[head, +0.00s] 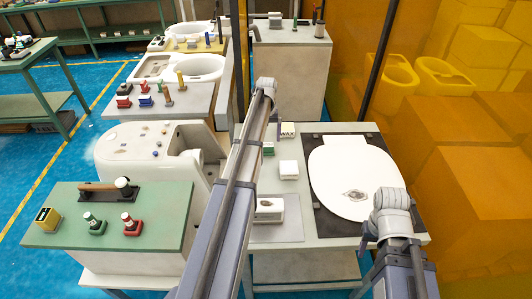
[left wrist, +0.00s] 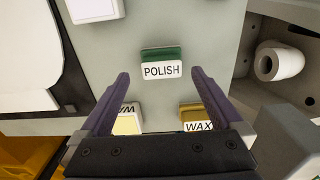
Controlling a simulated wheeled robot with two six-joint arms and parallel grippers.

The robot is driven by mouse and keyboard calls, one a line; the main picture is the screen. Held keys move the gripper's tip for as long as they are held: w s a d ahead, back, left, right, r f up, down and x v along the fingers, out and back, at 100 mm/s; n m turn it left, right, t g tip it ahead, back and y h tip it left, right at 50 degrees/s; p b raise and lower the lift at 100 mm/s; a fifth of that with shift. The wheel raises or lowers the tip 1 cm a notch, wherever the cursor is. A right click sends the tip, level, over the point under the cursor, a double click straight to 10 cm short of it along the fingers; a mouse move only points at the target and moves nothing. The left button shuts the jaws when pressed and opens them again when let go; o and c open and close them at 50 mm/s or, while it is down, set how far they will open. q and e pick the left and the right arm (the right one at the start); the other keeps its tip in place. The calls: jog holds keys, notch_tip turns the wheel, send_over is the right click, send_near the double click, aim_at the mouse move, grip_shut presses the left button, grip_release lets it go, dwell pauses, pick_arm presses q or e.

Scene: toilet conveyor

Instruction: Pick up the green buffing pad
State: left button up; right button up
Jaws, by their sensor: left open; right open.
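A small green block with a white POLISH label (left wrist: 161,65) lies on the grey tabletop in the left wrist view; its green top shows in the head view (head: 267,149). My left gripper (left wrist: 160,74) is open, its fingers apart on either side of the block's near end, with nothing held. I cannot tell how high the fingertips are above the table. In the head view my left arm hides this gripper. My right arm shows at the lower right in the head view, but its gripper is not visible. Another green, knobbed pad (head: 93,223) stands on the green bench at left.
Near the POLISH block are a yellow WAX block (left wrist: 198,115), a second, cream-topped block (left wrist: 127,123) and a white block (head: 288,170). A toilet lid (head: 350,172) lies on a dark mat to the right. A red pad (head: 131,224) stands on the green bench (head: 60,242).

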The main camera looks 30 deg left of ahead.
aim_at(266, 144)
pick_arm(q)
jog(key=shift+w+a+f+b, duration=0.15)
jog(key=shift+f+b, duration=1.25)
jog(key=shift+f, duration=0.15)
jog(key=shift+w+a+f+b, duration=0.1)
jog(key=shift+a+f+b, duration=0.05)
jog(key=shift+f+b, duration=1.3)
jog(key=c, duration=1.2)
